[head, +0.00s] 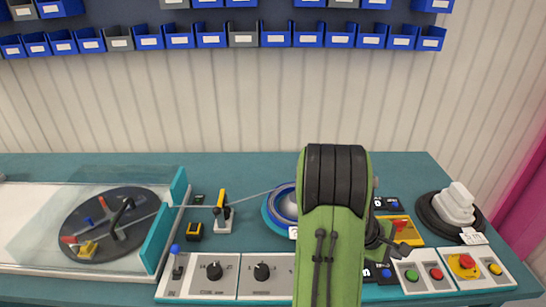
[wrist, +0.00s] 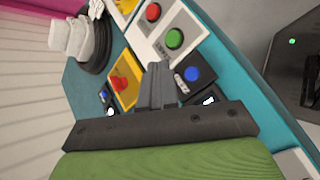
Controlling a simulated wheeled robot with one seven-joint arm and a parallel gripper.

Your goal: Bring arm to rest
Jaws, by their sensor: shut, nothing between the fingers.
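My green arm (head: 332,215) rises over the front of the bench, bent at a black ribbed joint. My gripper (head: 403,247) shows just right of the arm, its body largely hidden by it. In the wrist view its grey fingers (wrist: 158,78) are together with nothing between them. They appear over the control panels, between a yellow panel with a red button (wrist: 121,84) and a blue button (wrist: 192,74). I cannot tell their exact height above the bench.
The teal bench (head: 250,170) carries a covered reel (head: 112,225) at left, a blue reel (head: 277,208) partly behind my arm, a dial panel (head: 212,272), and a white stacked object (head: 455,203) at right. Blue bins (head: 210,38) line the wall. The bench's back strip is clear.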

